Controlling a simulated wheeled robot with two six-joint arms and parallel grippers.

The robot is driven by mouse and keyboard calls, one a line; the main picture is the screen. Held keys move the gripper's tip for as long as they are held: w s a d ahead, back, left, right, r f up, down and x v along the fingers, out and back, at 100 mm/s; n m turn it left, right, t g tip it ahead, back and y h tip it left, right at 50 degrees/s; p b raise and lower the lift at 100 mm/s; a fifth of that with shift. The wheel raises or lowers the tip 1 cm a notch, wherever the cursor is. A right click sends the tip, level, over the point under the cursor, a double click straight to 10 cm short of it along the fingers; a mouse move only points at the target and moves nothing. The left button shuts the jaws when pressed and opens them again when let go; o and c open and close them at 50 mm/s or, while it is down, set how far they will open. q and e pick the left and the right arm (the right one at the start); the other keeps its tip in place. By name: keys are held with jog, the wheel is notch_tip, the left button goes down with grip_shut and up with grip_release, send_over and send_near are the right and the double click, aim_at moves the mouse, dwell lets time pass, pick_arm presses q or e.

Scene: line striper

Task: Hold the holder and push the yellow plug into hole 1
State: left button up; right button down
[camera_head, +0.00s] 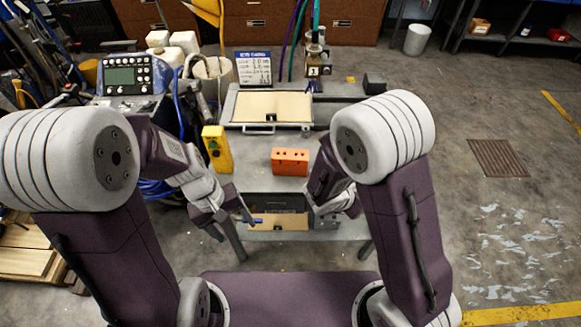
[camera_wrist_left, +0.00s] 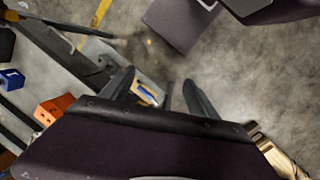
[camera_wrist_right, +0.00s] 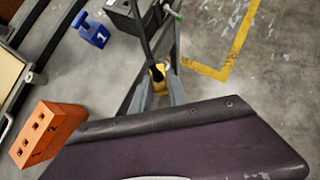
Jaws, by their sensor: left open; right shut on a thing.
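An orange block (camera_head: 290,161) with a row of holes in its top, which looks like the holder, stands on the grey table. It also shows at the left in the right wrist view (camera_wrist_right: 48,133) and the left wrist view (camera_wrist_left: 52,108). My right gripper (camera_wrist_right: 164,93) is shut on the yellow plug (camera_wrist_right: 157,74), with a dark cable rising from it, to the right of the block. The plug is not visible in the head view. My left gripper (camera_head: 235,229) is open and empty, in front of the table and left of the block, not touching it. I cannot read hole numbers.
A yellow button box (camera_head: 217,149) stands left of the block. A framed panel (camera_head: 272,106) lies behind. A blue block marked 1 (camera_wrist_right: 92,31) stands near the table edge. A lower shelf (camera_head: 275,233) holds a small blue item (camera_head: 258,221). Table around the block is clear.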

pick_arm(q)
jog(key=w+d+f+n+h+b, duration=0.4)
jog(key=d+f+n+h, duration=0.1)
jog(key=d+f+n, duration=0.15)
jog(key=n+t+h+b, duration=0.5)
jog(key=n+t, duration=0.4)
jog(key=n, duration=0.5)
send_near(281, 169)
jog(key=shift+w+d+m+y+b, duration=0.15)
jog(key=shift+w+d+b, duration=0.2)
jog(key=shift+d, duration=0.25)
jog(key=shift+w+d+m+y+b, duration=0.15)
jog(key=shift+w+d+b, duration=0.1)
jog(key=shift+w+d, duration=0.3)
jog(key=b+x, duration=0.3)
jog(key=x, duration=0.6)
jog(key=shift+s+d+f, duration=0.15)
jog(key=shift+f, duration=0.1)
jog(key=shift+w+d, duration=0.25)
jog(key=shift+d, duration=0.1)
pick_arm(e)
notch_tip(281, 169, down, 16)
jog(key=shift+w, duration=0.15)
jog(key=shift+a+r, duration=0.1)
pick_arm(q)
grip_shut()
